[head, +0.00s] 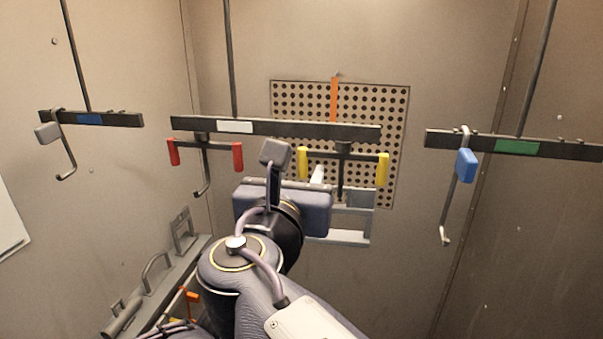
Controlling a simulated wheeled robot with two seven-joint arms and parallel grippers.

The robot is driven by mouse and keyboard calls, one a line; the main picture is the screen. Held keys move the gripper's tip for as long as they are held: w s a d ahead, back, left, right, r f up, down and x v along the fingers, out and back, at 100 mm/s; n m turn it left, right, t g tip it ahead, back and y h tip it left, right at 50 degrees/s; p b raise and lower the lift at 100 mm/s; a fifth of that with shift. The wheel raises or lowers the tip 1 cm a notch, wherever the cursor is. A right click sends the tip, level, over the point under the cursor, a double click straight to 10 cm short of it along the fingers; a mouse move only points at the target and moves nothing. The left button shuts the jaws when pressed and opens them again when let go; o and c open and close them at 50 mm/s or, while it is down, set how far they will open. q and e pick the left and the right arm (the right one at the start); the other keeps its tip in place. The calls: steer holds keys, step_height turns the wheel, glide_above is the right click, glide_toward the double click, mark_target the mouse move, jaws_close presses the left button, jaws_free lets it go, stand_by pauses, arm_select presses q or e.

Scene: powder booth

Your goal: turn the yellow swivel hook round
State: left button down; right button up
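The yellow swivel hook hangs under the right part of the middle bar. It has a dark crosspiece (343,156) with a yellow grip at each end, left (304,163) and right (382,169). Its shank runs down from the middle; its lower end is partly hidden by my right gripper. My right gripper (317,176) is in front of and below the left yellow grip. A pale tip shows above its blue-grey body, but its fingers are mostly hidden, so I cannot tell its opening or any contact. My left gripper is not in view.
The middle bar (275,128) also carries a red-gripped swivel hook (205,146) at left. Side bars (130,120) (570,148) hold hooks with a grey block (47,132) and a blue block (466,165). A perforated panel (395,115) is behind. Grey fittings line the lower left.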

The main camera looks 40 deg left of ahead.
steer(key=b+v, duration=0.1)
steer(key=v, duration=0.5)
stand_by(0.6)
